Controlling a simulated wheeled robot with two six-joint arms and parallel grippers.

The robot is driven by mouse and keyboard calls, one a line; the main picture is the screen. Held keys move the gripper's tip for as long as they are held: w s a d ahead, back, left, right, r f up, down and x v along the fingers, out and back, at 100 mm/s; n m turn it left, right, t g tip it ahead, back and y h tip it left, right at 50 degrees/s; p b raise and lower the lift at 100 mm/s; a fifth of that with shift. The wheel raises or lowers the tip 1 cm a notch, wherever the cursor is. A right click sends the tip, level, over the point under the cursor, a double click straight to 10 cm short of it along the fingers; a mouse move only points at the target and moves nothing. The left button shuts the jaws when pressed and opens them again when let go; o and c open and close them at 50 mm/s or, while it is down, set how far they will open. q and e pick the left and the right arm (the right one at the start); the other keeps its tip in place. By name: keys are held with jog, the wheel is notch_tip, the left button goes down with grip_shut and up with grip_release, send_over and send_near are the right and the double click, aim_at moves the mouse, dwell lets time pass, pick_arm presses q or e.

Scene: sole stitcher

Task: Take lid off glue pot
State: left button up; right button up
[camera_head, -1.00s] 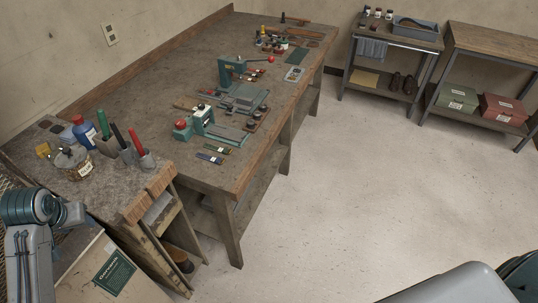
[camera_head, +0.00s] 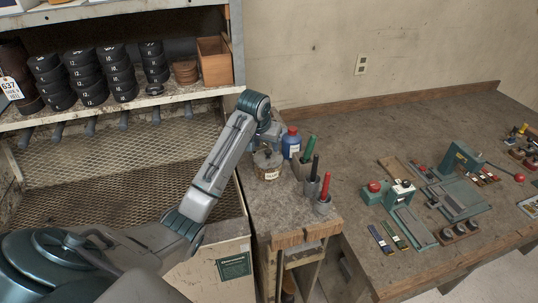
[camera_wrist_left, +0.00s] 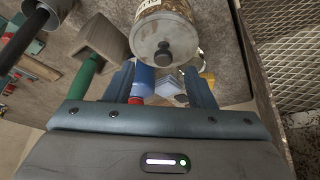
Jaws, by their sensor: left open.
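My left gripper (camera_wrist_left: 161,84) is open and empty. In the left wrist view the knob and lid lie just beyond its fingertips, apart from them as far as I can see. My right gripper is not in view.
A blue bottle (camera_head: 291,142) and holders with green, black and red-handled tools (camera_head: 323,201) stand close right of the pot. A shelf with black rolls (camera_head: 88,80) and a mesh panel (camera_head: 95,145) are left. The side bench's front is clear.

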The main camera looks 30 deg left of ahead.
aim_at(268, 150)
pick_arm(q)
jog(key=p+x, duration=0.2)
jog(key=x, duration=0.1)
jog(key=p+x, duration=0.1)
jog(key=shift+w+a, duration=0.35)
jog(key=shift+w, duration=0.1)
jog(key=shift+f, duration=0.4)
jog(key=shift+w+f, duration=0.15)
jog(key=shift+f, duration=0.05)
jog(key=shift+w, duration=0.1)
jog(key=c, duration=1.1)
jog(key=shift+o, duration=0.2)
jog(key=shift+r, duration=0.1)
